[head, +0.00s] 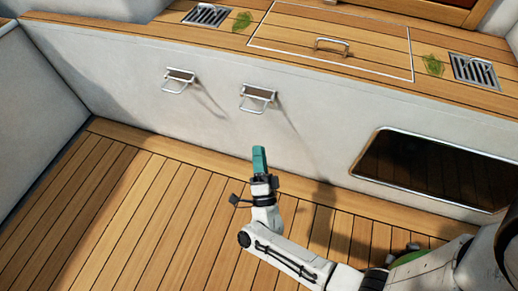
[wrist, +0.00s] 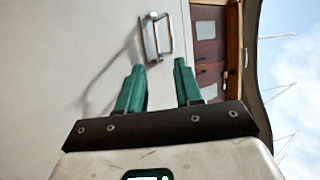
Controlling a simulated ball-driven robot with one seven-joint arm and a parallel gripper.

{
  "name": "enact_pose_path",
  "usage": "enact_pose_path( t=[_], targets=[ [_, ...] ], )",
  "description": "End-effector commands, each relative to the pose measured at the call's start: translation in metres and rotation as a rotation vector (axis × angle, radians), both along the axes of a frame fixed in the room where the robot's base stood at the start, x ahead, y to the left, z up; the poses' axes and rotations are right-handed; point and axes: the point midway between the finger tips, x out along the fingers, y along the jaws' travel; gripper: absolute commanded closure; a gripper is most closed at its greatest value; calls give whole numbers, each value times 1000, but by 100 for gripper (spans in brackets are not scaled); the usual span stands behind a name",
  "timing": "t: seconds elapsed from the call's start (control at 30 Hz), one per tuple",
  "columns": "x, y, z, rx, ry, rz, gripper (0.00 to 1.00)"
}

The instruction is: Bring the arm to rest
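My gripper (head: 259,153) is raised in front of the white cockpit wall (head: 330,115), over the wooden floor, at the middle of the head view. In the wrist view, the two teal fingers of my gripper (wrist: 159,68) stand apart with nothing between them. A metal wall handle (wrist: 157,38) shows beyond the fingertips there, apart from them as far as I can tell. My white arm (head: 300,265) reaches in from the lower right, bent at a joint.
Two metal handles, the left one (head: 179,79) and the right one (head: 258,97), stick out from the wall. A dark window (head: 440,170) is at right. Above are a hatch (head: 335,30), two grates (head: 207,15) (head: 474,71) and leaves (head: 242,22). The left floor (head: 110,220) is clear.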

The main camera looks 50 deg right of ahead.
Motion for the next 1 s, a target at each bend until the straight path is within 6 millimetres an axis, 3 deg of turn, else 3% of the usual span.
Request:
enact_pose_path(
  t=[0.53, 0.67, 0.8, 1.0],
  targets=[
    [3, 1, 2, -2, 8, 10, 65],
    [21, 11, 5, -18, 88, 90, 65],
    [51, 34, 8, -65, 251, 243, 65],
    [77, 71, 5, -175, 521, 457, 65]
  ],
)
